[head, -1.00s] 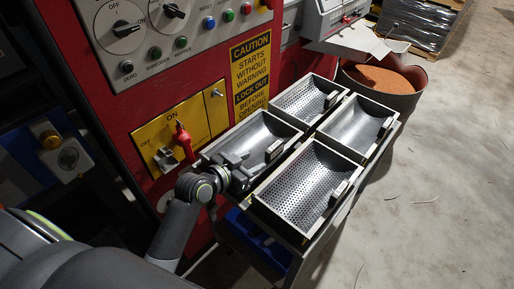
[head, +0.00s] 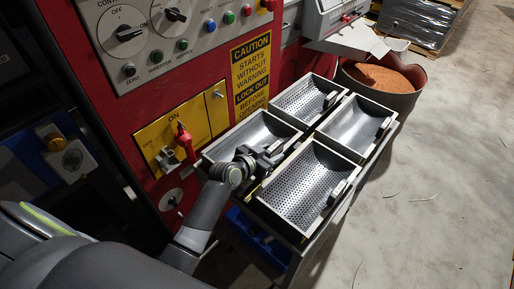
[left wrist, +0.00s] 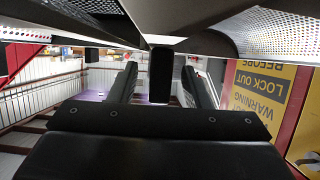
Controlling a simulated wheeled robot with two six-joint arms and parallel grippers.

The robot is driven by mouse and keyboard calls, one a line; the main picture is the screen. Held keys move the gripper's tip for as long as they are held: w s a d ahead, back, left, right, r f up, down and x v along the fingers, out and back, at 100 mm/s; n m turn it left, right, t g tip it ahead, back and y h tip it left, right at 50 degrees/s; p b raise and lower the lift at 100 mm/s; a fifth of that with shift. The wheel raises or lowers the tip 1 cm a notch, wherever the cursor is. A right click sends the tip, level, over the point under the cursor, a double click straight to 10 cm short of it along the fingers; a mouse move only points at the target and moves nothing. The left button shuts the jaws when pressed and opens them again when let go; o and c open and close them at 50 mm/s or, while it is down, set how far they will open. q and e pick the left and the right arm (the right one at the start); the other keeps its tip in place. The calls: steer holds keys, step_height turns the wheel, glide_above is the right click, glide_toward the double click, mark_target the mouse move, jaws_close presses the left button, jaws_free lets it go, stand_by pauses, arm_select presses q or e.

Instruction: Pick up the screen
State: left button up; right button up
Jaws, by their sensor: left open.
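Several half-round metal screens sit in a rack of square frames in the head view. The near one (head: 303,188) and the far one (head: 303,98) have clear holes. The left one (head: 254,132) and the right one (head: 356,126) look plain grey; I cannot tell whether they have fine holes. My left gripper (head: 262,160) is at the handle on the front side of the left screen. In the left wrist view its open fingers (left wrist: 160,88) stand either side of a dark handle block (left wrist: 160,72). Contact cannot be made out. My right gripper is not in view.
A red machine panel with a yellow switch plate (head: 181,130) and red lever (head: 184,140) stands close behind on the left. A bin of orange granules (head: 384,80) stands beyond the rack. The floor (head: 440,190) at right is open, with thin scraps.

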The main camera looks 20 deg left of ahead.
arm_select(q)
steer(key=shift+w, duration=0.1)
jaws_close()
stand_by(1.3)
steer(key=shift+w+r, duration=0.1)
steer(key=shift+r, duration=0.05)
